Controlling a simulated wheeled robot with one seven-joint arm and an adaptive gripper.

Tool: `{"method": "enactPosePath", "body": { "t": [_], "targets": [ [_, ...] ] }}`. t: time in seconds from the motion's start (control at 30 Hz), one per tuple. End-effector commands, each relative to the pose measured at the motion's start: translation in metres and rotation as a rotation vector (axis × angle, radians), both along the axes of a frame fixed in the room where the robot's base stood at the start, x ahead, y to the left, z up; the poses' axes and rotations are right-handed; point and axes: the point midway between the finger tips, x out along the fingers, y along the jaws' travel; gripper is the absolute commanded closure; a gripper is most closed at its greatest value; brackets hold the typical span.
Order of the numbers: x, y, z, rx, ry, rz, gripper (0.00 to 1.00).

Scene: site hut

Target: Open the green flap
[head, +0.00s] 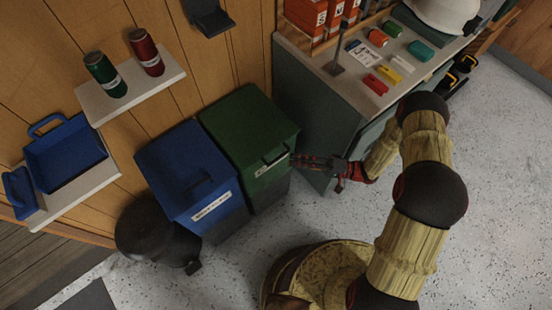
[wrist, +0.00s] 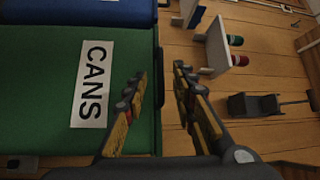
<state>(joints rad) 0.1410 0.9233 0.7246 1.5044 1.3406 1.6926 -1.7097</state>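The green flap (head: 245,120) is the lid of a bin and looks closed. A dark handle (head: 275,155) sits at its front, beside a white label. In the wrist view, a green surface (wrist: 45,110) with a white "CANS" label (wrist: 93,84) fills the left side. A dark bar, seemingly the handle (wrist: 159,77), shows between my fingers there. My gripper (head: 298,160) is at the front of the green bin, close to the handle. In the wrist view my gripper (wrist: 160,82) is open, with a gap between its fingers. I cannot tell whether it touches the handle.
A blue-lidded bin (head: 185,165) stands left of the green one, with a black round bin (head: 145,230) beyond. A workbench (head: 318,62) with small coloured items stands close on the right. A shelf (head: 130,88) holds a green and a red can. Speckled floor (head: 490,190) is clear at right.

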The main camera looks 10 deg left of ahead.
Motion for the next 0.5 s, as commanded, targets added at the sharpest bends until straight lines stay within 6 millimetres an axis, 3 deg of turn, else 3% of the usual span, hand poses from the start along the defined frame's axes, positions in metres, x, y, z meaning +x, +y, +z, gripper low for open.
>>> {"method": "enactPosePath", "body": {
  "t": [0.5],
  "targets": [
    [-0.006, 0.067, 0.007, 0.002, -0.003, 0.0, 0.73]
  ]
}}
